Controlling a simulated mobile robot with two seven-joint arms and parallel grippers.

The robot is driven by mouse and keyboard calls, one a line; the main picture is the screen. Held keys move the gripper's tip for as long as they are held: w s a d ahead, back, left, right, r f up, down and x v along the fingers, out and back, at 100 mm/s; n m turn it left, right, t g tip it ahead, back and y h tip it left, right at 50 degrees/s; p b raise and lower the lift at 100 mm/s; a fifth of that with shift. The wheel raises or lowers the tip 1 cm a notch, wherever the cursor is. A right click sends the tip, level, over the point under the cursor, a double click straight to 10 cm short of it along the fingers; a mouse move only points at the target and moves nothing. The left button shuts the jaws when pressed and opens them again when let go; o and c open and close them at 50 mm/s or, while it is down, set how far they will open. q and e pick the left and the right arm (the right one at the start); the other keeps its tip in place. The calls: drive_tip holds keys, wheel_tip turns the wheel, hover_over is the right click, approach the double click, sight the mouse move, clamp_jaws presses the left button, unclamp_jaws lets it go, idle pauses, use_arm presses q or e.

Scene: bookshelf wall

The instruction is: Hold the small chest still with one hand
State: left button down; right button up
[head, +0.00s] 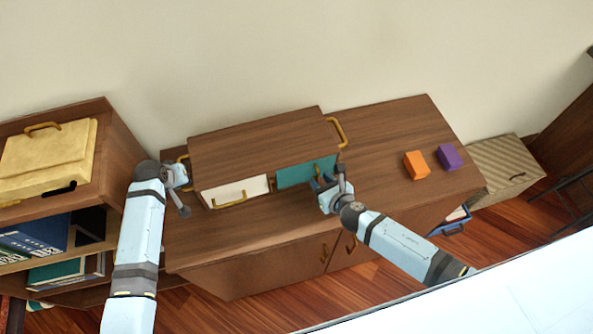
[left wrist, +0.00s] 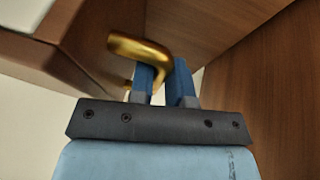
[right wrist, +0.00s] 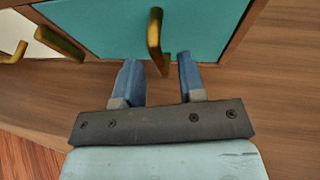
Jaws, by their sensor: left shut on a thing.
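The small chest (head: 258,143) is a brown wooden box on the cabinet top, with a white drawer (head: 236,190), a teal drawer (head: 307,172) and gold side handles. My left gripper (head: 183,186) is at the chest's left side. In the left wrist view its blue fingers are shut on the gold side handle (left wrist: 140,48). My right gripper (head: 322,184) is in front of the teal drawer. In the right wrist view its fingers are open on either side of the drawer's gold handle (right wrist: 155,40), without visibly gripping it.
An orange block (head: 416,165) and a purple block (head: 449,157) lie on the cabinet top (head: 385,125) to the right. A shelf with a yellow case (head: 48,160) and books stands left. A striped box (head: 507,170) and a blue bin (head: 453,226) are lower right.

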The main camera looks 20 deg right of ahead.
drive_tip(key=shift+w+a+f, duration=0.15)
drive_tip(key=shift+w+f, duration=0.15)
drive_tip(key=shift+w, duration=0.35)
clamp_jaws()
